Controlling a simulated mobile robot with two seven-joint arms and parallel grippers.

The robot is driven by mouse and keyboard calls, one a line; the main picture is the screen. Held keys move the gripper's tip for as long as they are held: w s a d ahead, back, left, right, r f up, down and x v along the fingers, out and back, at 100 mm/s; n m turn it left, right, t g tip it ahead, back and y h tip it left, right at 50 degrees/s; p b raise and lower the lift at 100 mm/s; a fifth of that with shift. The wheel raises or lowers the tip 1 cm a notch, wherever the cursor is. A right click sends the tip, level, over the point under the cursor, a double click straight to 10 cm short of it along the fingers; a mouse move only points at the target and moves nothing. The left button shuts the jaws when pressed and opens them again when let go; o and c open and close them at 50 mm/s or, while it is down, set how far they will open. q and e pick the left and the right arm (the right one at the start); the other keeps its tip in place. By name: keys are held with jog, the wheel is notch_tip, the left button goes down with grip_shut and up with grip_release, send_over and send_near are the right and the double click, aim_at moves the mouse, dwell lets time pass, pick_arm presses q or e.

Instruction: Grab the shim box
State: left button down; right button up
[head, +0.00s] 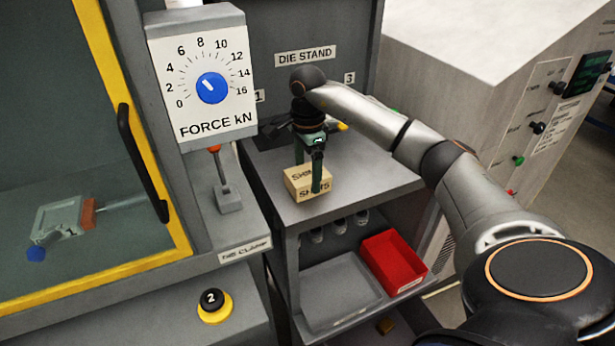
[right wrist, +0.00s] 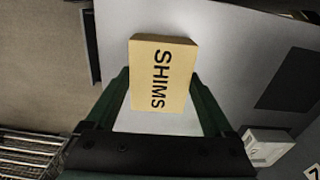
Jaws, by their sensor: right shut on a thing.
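The shim box (head: 296,184) is a small tan block lettered SHIMS on the top shelf of the die stand, near its front edge. My right gripper (head: 310,180) reaches down over it with green fingers, one in front of the box's near face. In the right wrist view the box (right wrist: 160,75) lies between the two green fingers (right wrist: 161,100), its lettered face towards the camera. The right gripper is shut on the box. I cannot tell whether the box is lifted off the shelf. My left gripper is not in view.
A red bin (head: 393,262) and a grey tray (head: 340,288) sit on the lower shelf. The force dial (head: 206,80) and die clamp lever (head: 226,190) stand left of the stand. A yellow-framed door (head: 100,20) is at far left, a grey cabinet (head: 460,75) at right.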

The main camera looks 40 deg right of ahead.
jog(key=c, duration=0.6)
jog(key=shift+o, duration=0.2)
jog(key=shift+r, duration=0.15)
